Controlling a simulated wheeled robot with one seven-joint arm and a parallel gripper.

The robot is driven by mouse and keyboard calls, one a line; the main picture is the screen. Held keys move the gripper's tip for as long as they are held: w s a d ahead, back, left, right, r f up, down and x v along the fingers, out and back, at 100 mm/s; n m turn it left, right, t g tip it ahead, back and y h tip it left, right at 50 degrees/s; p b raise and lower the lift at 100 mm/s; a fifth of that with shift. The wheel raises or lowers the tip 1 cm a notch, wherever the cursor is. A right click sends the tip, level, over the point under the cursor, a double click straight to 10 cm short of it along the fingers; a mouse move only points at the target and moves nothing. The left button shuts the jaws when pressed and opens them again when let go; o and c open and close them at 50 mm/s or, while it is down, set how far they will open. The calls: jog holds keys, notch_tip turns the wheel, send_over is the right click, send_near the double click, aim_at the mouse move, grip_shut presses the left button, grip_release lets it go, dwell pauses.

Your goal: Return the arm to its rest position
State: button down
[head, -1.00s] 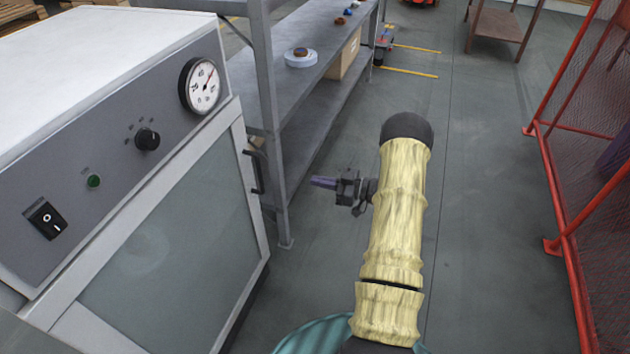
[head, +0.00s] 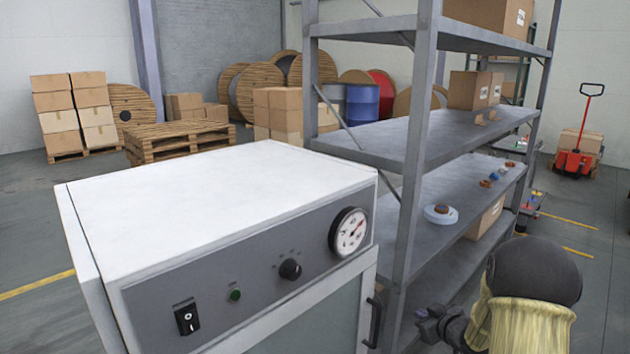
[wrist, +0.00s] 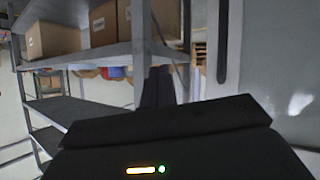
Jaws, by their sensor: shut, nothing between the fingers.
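My arm, in a yellowish ribbed sleeve with a dark joint cap, stands at the lower right of the head view. My gripper (head: 428,322) points left, in front of the shelf rack and just right of the cabinet's door handle. Its fingers are small and partly cut off there. In the wrist view the dark fingers (wrist: 157,87) are together with nothing between them, pointing toward the rack.
A white cabinet (head: 210,200) with a gauge (head: 349,232), knob and switch stands close on the left. A grey shelf rack (head: 408,200) holds boxes and small parts. Pallets (head: 180,140), drums (head: 362,102) and a red pallet jack (head: 575,163) stand behind. Open floor lies at right.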

jog(key=s+a+r+m+g+h, duration=0.1)
jog(key=s+a+m+g, duration=0.2)
jog(key=s, duration=0.6)
jog(key=s+a+r+m+g+h, duration=0.1)
jog(key=s+a+r+g, duration=0.15)
jog(key=s+a, duration=0.45)
jog(key=s+a+r+m+g+h, duration=0.1)
jog(key=s+a+g, duration=0.25)
jog(key=s, duration=0.85)
jog(key=w+p+v, duration=0.3)
jog(key=p+v, duration=0.9)
jog(key=p, duration=0.1)
jog(key=w+r+p+v, duration=0.1)
jog(key=w+p+v, duration=0.2)
jog(key=p+v, duration=1)
jog(key=shift+d+r, duration=0.25)
jog(key=shift+d, duration=0.15)
